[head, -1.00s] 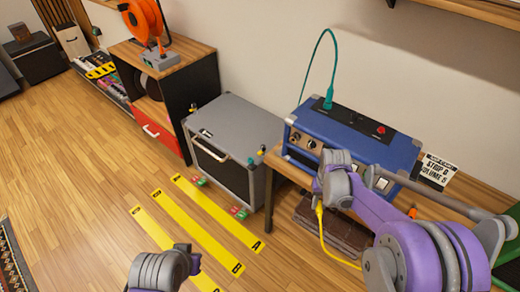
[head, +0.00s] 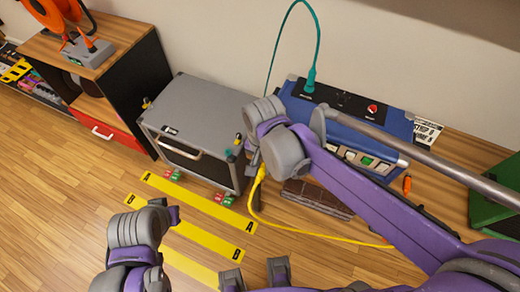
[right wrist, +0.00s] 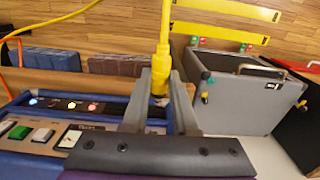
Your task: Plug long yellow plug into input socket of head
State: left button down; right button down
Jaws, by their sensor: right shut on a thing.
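The blue amp head (head: 400,122) stands on a wooden shelf against the wall, and its front corner shows in the right wrist view (right wrist: 40,150). My right arm covers the left part of its front, so I cannot make out the input socket. My right gripper (head: 254,158) is shut on the long yellow plug (head: 260,175), just left of the head. In the right wrist view the plug (right wrist: 163,62) sits between the two fingers, with its tip by the head's corner; contact is unclear. My left gripper (head: 173,214) is low at the left, empty-looking, its jaws unclear.
A grey speaker cabinet (head: 205,105) stands left of the head. A teal cable (head: 310,80) rises from the head's top. The yellow cable (head: 330,236) trails right, past a brown pedal-like box (head: 318,196). Yellow floor strips (head: 200,202) lie in front; an orange reel (head: 50,12) is at far left.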

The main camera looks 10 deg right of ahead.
jog(key=shift+w+d, duration=0.65)
jog(key=shift+w, duration=0.1)
jog(key=shift+w+d, duration=0.45)
jog(key=shift+w, duration=0.25)
jog(key=shift+w+d, duration=0.4)
jog(key=shift+w, duration=0.3)
jog(key=shift+w+d, duration=0.45)
jog(key=shift+w, duration=0.25)
jog(key=shift+w+d, duration=0.65)
jog(key=shift+w, duration=0.35)
dwell(0.5)
jog(key=c, duration=0.6)
grip_release()
